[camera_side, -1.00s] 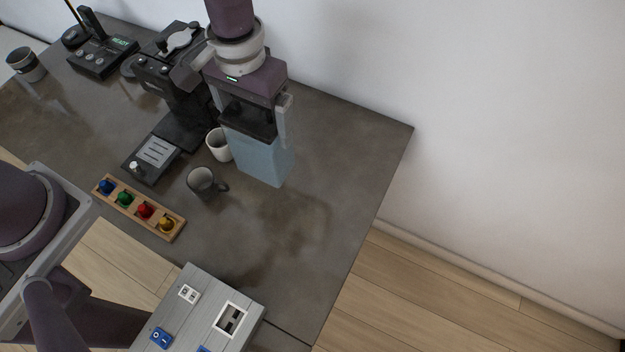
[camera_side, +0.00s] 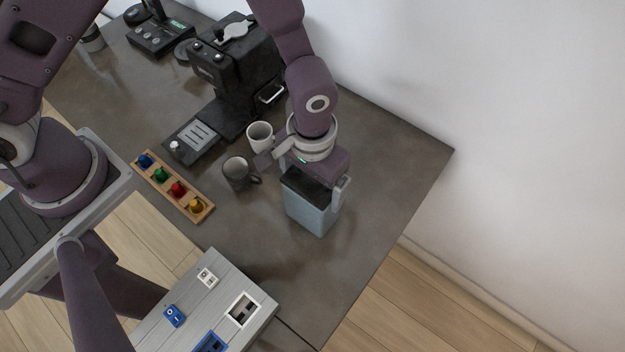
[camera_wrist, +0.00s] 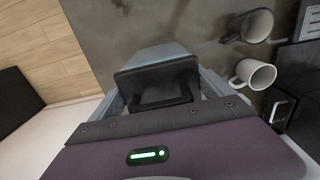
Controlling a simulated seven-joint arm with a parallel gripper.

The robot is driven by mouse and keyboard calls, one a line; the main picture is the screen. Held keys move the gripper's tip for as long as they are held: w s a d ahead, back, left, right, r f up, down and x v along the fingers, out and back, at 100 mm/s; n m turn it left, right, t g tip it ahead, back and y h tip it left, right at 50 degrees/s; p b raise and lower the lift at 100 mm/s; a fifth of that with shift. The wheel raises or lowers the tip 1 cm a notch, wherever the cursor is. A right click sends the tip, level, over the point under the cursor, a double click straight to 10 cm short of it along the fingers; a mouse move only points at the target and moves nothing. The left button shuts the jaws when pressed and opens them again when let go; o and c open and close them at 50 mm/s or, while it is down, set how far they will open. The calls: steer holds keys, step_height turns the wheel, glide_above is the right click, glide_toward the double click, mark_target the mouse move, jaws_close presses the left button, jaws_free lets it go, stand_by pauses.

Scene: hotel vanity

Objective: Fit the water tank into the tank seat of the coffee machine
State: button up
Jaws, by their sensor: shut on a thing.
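The water tank (camera_side: 309,213) is a translucent blue-grey box with a dark top. My gripper (camera_side: 313,178) is shut on its upper part and holds it upright over the right part of the counter. Whether its base touches the counter is unclear. In the wrist view the tank (camera_wrist: 157,54) shows beyond my gripper (camera_wrist: 157,95), with its dark top between the fingers. The black coffee machine (camera_side: 232,75) stands to the upper left of the tank, clearly apart from it. A metal handle shows on its right side. I cannot make out the tank seat clearly.
A white cup (camera_side: 260,135) and a dark mug (camera_side: 237,173) stand between the tank and the machine's drip tray (camera_side: 194,136). A wooden rack (camera_side: 175,187) with coloured knobs lies left. A grey panel (camera_side: 206,310) is at the front. The counter right of the tank is clear.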

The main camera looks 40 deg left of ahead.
steer(key=shift+f, duration=0.1)
steer(key=o, duration=1.8)
step_height(320, 180, up, 12)
steer(key=shift+r, duration=0.25)
